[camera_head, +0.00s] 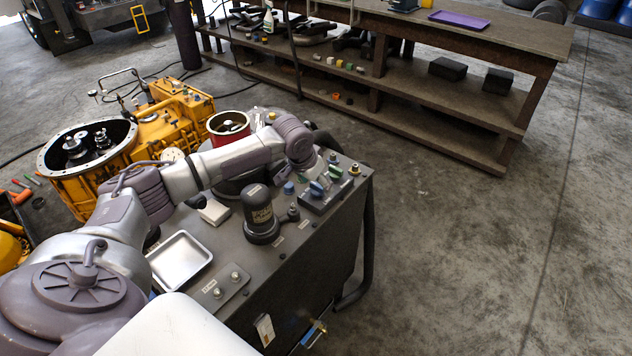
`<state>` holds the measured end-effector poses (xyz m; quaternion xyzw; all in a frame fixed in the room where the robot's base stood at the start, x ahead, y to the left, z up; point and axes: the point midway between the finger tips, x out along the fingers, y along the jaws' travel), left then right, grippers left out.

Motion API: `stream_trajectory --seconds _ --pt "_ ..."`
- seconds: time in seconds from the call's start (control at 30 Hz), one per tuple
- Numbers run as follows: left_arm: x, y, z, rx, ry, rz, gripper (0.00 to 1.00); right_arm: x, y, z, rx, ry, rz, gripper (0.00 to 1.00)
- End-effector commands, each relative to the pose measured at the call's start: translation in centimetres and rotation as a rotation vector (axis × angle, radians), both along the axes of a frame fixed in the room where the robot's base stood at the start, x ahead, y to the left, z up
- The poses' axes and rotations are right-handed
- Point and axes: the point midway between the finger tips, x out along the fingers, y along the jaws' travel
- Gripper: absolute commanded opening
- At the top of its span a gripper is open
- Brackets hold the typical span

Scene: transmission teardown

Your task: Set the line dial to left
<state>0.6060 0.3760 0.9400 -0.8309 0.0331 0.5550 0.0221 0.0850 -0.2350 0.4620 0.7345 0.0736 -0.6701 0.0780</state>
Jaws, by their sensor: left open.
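My left arm reaches across the dark grey cart top (282,262). My left gripper (325,180) points down over a small dark control box (318,204) near the cart's far right corner. Its two green-blue fingertips are apart, so it is open. The line dial cannot be made out for sure; the fingers cover part of the box, and the dial's setting cannot be read. Whether the fingers touch anything on the box cannot be told. My right gripper is not in view.
A black canister (259,218), a metal tray (180,261) and a plate with two silver knobs (219,293) stand nearer. A yellow transmission housing (75,185) is left; a workbench (480,45) stands behind.

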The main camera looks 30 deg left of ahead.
Motion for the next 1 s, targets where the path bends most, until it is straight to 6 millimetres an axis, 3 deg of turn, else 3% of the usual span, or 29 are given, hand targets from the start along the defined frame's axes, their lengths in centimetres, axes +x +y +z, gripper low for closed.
stream_trajectory --seconds 0.13,0.5,0.77,1.0 --pt "0.0 0.0 0.0 0.0 0.0 0.0 0.73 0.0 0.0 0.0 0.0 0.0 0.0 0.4" --pt "0.0 0.0 0.0 0.0 0.0 0.001 0.13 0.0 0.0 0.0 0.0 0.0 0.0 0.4" --pt "0.0 -0.1 0.2 -0.001 0.001 0.029 0.13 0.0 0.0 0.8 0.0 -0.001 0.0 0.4" --pt "0.0 -0.2 0.6 -0.002 0.002 0.154 0.13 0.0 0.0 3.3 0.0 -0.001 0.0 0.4"
